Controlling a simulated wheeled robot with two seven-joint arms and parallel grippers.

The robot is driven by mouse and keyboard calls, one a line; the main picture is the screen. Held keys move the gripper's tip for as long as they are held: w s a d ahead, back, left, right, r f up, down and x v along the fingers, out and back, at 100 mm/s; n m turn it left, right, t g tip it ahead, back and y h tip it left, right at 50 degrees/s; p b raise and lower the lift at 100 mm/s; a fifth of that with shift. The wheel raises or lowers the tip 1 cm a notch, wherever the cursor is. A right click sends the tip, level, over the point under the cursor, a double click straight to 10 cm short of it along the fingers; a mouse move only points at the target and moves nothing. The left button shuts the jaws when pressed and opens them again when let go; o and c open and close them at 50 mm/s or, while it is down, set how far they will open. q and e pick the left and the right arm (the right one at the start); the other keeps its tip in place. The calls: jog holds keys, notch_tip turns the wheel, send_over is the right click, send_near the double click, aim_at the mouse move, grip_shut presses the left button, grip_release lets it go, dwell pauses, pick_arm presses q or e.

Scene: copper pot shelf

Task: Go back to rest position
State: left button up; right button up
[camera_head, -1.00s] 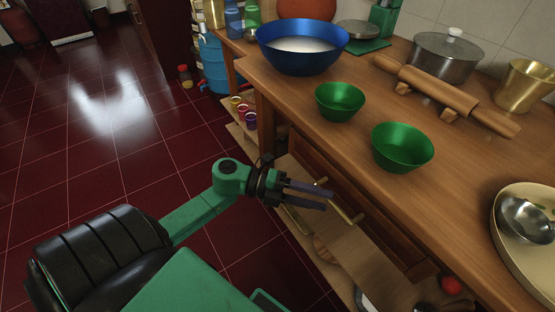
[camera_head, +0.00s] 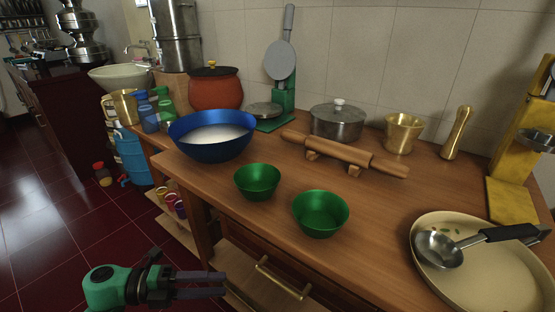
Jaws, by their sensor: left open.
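My left gripper (camera_head: 202,285) shows at the lower left in the head view. It is open and empty, its two dark fingers pointing right, in front of the wooden counter (camera_head: 385,215) and left of the drawer with the brass handle (camera_head: 281,279). It appears apart from the counter. My right gripper is not in view. Two green bowls stand on the counter: one nearer the left (camera_head: 257,181) and one to its right (camera_head: 320,213). A blue bowl (camera_head: 211,138) with white contents stands behind them at the left.
A ladle (camera_head: 441,250) lies in a pale pan (camera_head: 480,285) at the right. A blue can (camera_head: 132,157) stands beyond the counter's left end. Open red floor (camera_head: 40,230) lies left.

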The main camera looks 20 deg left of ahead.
pick_arm(q)
jog(key=w+a+f+n+t+y, duration=0.8)
jog(key=w+a+n+t+y, duration=0.15)
jog(key=n, duration=0.55)
jog(key=s+f+n+g+y, duration=0.3)
jog(key=f+n+g, duration=0.15)
jog(key=f, duration=0.45)
jog(key=s+f+n+g+y, duration=0.35)
jog(key=f+n, duration=0.25)
jog(key=f, duration=0.3)
jog(key=s+d+f+n+g+h, duration=0.1)
jog(key=s+d+f+n+g, duration=0.2)
jog(key=s+d+f+g, duration=0.5)
jog(key=s+a+r+p, duration=0.1)
jog(key=s+r+p, duration=0.2)
jog(key=s+p, duration=0.6)
jog(key=s+a+r+m+t+p, duration=0.1)
jog(key=s+r+p, duration=0.3)
jog(key=s+p, duration=0.5)
jog(key=shift+s+a+p, duration=0.15)
jog(key=shift+a+p, duration=0.05)
jog(key=shift+p, duration=2.35)
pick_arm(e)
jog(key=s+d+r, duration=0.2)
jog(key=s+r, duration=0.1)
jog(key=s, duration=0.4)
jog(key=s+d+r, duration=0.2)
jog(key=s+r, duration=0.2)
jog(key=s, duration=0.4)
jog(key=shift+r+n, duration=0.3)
